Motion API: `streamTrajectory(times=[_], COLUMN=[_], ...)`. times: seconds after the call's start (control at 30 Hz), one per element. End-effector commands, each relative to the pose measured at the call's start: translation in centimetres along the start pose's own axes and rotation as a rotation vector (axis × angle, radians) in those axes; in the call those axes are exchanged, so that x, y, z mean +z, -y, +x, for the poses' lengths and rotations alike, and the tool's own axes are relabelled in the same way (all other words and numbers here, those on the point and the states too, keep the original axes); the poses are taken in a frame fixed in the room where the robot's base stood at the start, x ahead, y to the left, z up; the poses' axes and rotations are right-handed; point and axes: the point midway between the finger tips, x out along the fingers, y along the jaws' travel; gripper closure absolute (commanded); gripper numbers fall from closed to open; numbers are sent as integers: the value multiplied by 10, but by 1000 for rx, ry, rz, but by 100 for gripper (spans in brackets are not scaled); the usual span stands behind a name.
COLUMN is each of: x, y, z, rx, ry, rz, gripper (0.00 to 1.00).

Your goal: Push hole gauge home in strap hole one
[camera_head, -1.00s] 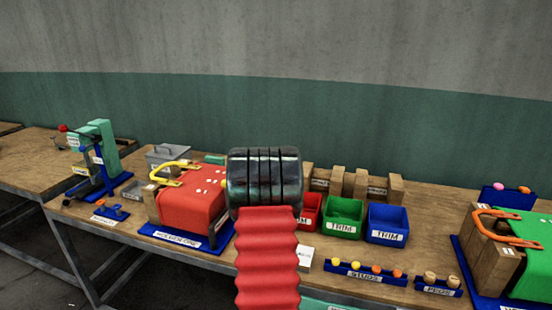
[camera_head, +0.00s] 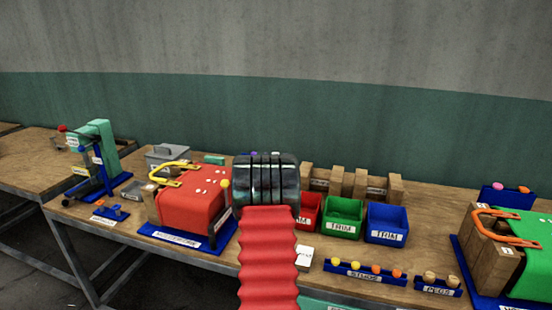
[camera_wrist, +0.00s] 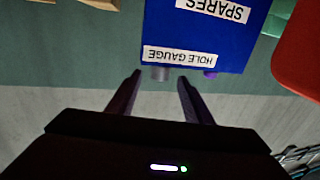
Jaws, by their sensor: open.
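In the wrist view my gripper (camera_wrist: 160,84) is open, its two dark fingers reaching toward a blue holder (camera_wrist: 200,20) labelled HOLE GAUGE and SPARES, whose lettering appears upside down. A grey cylindrical end (camera_wrist: 160,73) shows by the HOLE GAUGE label, between the fingertips in the picture; I cannot tell its depth or any contact. A purple end (camera_wrist: 210,74) shows right of the fingers. In the head view a yellow strap (camera_head: 177,167) arches over a red-covered block (camera_head: 190,200); its holes are too small to make out. My gripper is hidden there behind my arm.
Red, green (camera_head: 342,216) and blue (camera_head: 387,222) trim bins stand right of my arm. Studs (camera_head: 365,273) and pegs (camera_head: 438,286) trays lie in front. A green-covered block (camera_head: 525,255) with an orange strap (camera_head: 507,228) is at far right.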

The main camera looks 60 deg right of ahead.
Motion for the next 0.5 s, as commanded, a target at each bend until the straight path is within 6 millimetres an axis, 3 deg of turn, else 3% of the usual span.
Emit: streamTrajectory(times=[0.2, 0.5], x=[1, 0], y=[0, 0], z=[18, 20], rx=[0, 0], ry=[0, 0], rz=[0, 1], gripper=[54, 54])
